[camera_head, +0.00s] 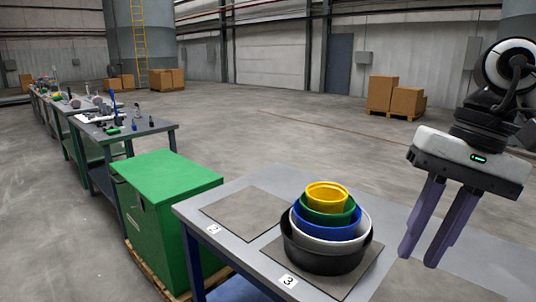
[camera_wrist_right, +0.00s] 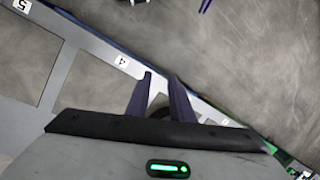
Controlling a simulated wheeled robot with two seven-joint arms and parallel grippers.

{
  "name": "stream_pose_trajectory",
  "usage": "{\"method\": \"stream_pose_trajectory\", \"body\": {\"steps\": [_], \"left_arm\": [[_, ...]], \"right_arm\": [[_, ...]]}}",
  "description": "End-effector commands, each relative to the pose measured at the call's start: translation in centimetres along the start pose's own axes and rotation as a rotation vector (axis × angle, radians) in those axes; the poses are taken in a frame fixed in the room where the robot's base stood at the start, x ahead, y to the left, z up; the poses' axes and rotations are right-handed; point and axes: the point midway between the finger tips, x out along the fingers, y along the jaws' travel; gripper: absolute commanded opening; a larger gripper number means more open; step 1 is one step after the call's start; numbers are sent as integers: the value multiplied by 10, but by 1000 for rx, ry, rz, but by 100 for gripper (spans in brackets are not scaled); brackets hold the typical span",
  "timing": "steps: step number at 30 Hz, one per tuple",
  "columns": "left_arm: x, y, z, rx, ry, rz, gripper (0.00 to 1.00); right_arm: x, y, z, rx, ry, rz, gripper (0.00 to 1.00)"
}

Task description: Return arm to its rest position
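My right arm comes in from the right in the head view. Its right gripper (camera_head: 418,258) hangs with its two purple fingers pointing down, apart and with nothing between them. It is above the table, to the right of a nested stack of bowls and not touching it. In the wrist view the two fingers of the right gripper (camera_wrist_right: 160,76) also show with a gap between them. A dark shape behind them is mostly hidden. My left gripper does not show in the head view. A small purple shape at the wrist view's top edge is too cut off to identify.
The grey table (camera_head: 232,184) bears nested bowls: black (camera_head: 318,262), white, blue, green and yellow (camera_head: 326,194), on the mat marked 3. The mat to its left (camera_head: 245,214) is empty. A green crate (camera_head: 165,185) stands left of the table. Cardboard boxes (camera_head: 395,97) stand far back.

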Motion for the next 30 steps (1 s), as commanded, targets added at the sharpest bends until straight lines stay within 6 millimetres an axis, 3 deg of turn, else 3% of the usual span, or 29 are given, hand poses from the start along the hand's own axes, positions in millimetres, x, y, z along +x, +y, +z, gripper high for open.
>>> {"method": "stream_pose_trajectory", "body": {"steps": [8,12,16,19,23,26,30], "left_arm": [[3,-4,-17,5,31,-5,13],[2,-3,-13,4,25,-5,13],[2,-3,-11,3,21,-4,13],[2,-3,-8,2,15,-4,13],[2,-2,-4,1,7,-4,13],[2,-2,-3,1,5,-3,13],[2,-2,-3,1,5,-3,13]], "right_arm": [[60,-70,38,113,-258,-198,21],[88,-119,73,256,-501,-337,21],[99,-169,109,489,-831,-472,21],[95,-200,122,711,-1109,-547,21],[88,-227,113,1042,-1489,-597,21],[91,-234,88,1323,-1790,-597,21],[120,-221,36,1743,-2218,-542,21]]}}
